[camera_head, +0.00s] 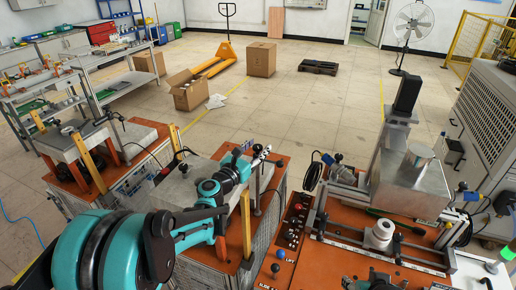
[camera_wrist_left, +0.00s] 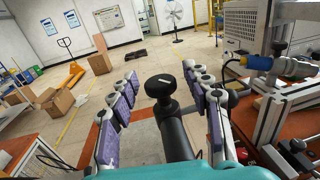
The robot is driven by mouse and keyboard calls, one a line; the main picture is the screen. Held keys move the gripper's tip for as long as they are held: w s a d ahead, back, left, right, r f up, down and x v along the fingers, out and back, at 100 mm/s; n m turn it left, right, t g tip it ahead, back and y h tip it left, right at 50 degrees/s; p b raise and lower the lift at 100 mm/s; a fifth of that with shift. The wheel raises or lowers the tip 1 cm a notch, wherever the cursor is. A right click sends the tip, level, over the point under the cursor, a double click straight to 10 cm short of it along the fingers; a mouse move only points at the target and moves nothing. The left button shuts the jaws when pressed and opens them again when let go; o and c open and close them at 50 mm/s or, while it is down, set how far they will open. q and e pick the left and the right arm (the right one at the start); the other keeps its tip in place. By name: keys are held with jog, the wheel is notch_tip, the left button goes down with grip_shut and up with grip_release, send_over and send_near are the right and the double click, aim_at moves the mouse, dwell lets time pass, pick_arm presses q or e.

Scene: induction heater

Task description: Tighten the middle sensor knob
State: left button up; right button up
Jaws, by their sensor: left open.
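My left gripper (camera_head: 261,154) reaches in from the left over the middle heater station. In the left wrist view, my left gripper (camera_wrist_left: 160,74) is open, with a row of finger pads on each side. A black knob (camera_wrist_left: 160,88) on a dark stem stands between the two fingers. I see a gap on both sides of the knob, so the fingers look apart from it. In the head view the knob is mostly hidden by the gripper and cannot be made out clearly.
The left station (camera_head: 88,143) and its upright posts stand beyond my left arm. The right station has a metal box (camera_head: 411,185), a white round part (camera_head: 379,235) and a black-knobbed fitting (camera_head: 338,158). A control panel (camera_head: 296,214) lies between. Boxes (camera_head: 261,59) stand on open floor behind.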

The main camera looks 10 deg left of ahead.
pick_arm(q)
jog(key=shift+w, duration=0.3)
jog(key=shift+d, duration=0.1)
grip_shut()
jog(key=shift+m+h, duration=0.3)
jog(key=shift+h, duration=0.2)
jog(key=m+g+h, duration=0.2)
jog(key=h, duration=0.1)
jog(key=shift+m+h+b, duration=0.3)
jog(key=shift+b, duration=0.05)
jog(key=shift+m+g+h, duration=2.1)
jog(key=shift+g+h, duration=0.2)
jog(key=shift+g, duration=0.2)
